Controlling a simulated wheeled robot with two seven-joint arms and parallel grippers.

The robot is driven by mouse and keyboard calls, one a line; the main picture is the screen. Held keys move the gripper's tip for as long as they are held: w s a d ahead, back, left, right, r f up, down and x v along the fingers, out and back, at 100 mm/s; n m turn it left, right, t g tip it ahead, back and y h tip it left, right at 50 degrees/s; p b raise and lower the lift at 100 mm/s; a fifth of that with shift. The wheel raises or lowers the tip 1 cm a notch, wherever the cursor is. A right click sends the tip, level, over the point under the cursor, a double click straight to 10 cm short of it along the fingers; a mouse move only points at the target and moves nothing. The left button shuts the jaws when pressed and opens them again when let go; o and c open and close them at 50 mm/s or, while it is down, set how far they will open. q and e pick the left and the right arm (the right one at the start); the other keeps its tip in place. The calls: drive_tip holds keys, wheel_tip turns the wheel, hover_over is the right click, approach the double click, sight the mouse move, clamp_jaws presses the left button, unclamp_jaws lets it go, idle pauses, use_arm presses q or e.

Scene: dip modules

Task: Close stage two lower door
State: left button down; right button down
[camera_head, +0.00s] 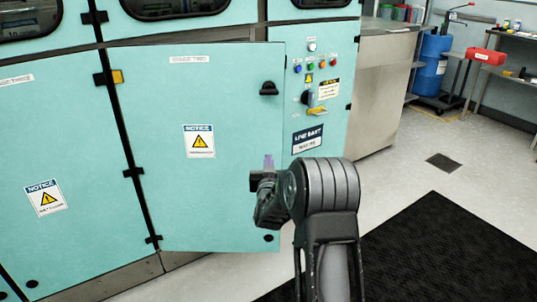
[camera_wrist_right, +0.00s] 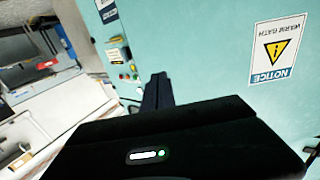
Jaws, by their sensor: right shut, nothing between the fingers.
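The stage two lower door (camera_head: 155,130) is a large turquoise panel with a notice label, hinged on its left side. Its right edge stands out from the cabinet, so it looks slightly ajar. A small black latch (camera_head: 268,88) sits near its upper right corner. My right gripper (camera_head: 268,165) is shut and empty in front of the door's right edge; I cannot tell whether it touches. In the right wrist view, the shut fingers (camera_wrist_right: 157,92) are beside the door's turquoise face (camera_wrist_right: 205,50). My left gripper is in neither view.
A control panel (camera_head: 318,75) with coloured buttons and a yellow-backed switch is right of the door. A steel counter (camera_head: 380,90) stands beyond it. A black mat (camera_head: 430,250) lies on the open floor at right. A blue drum (camera_head: 432,62) stands at the back.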

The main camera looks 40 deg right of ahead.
sight(268, 147)
drive_tip(key=x, duration=0.6)
drive_tip(key=shift+b, duration=0.35)
